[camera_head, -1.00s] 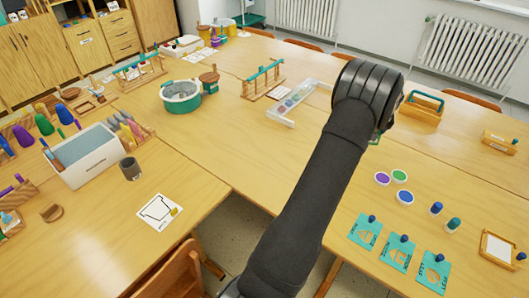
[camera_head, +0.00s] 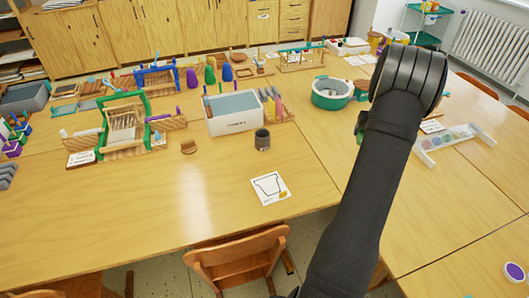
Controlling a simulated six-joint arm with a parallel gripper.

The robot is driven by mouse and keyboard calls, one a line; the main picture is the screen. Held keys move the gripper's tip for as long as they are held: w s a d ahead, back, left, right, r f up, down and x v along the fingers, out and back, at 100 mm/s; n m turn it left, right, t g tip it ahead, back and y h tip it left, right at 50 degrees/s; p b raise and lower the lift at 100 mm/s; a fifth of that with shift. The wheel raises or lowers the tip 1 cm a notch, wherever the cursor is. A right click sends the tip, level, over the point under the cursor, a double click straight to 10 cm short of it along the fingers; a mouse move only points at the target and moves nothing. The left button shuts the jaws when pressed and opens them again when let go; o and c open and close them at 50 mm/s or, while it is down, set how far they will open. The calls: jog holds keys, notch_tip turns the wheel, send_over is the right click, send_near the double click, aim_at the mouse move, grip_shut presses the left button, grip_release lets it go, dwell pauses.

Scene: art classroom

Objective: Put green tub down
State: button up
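My gripper (camera_head: 361,124) is mostly hidden behind my own dark wrist, over the table at right of centre. A small green patch (camera_head: 358,137) shows at its edge, perhaps part of the green tub; most of it is hidden. I cannot see whether the fingers are closed on it. A white card (camera_head: 270,188) with a tub outline and a small yellow mark lies flat near the table's front edge, left of and nearer than my gripper. Nothing stands on it.
A dark grey cup (camera_head: 262,139) stands behind the card. A white bin (camera_head: 232,124) and a round green-and-white basin (camera_head: 331,103) stand farther back. A wooden chair (camera_head: 237,259) is at the front edge. The table left of the card is clear.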

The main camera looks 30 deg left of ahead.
jog(key=s+a+n+y, duration=0.15)
jog(key=s+a, duration=0.45)
jog(key=a, duration=0.6)
jog(key=s+a+n+g, duration=0.15)
jog(key=s+a, duration=0.35)
jog(key=a, duration=0.8)
jog(key=s+a+n+t, duration=0.1)
jog(key=s+a+n, duration=0.35)
jog(key=a, duration=0.75)
jog(key=shift+m+g+y, duration=0.25)
jog(key=shift+m, duration=0.7)
jog(key=s+a+f, duration=0.1)
jog(key=a+f, duration=0.1)
jog(key=a, duration=0.1)
jog(key=s+a+f, duration=0.2)
jog(key=a, duration=0.2)
jog(key=s+a+f, duration=0.1)
jog(key=a+f, duration=0.1)
jog(key=a, duration=0.2)
jog(key=shift+s+a+f, duration=0.1)
jog(key=shift+s+f, duration=0.15)
jog(key=shift+f, duration=0.1)
jog(key=shift+a+f, duration=0.25)
jog(key=shift+f, duration=1.8)
jog(key=shift+f, duration=0.1)
jog(key=o, duration=1)
jog(key=shift+f, duration=0.1)
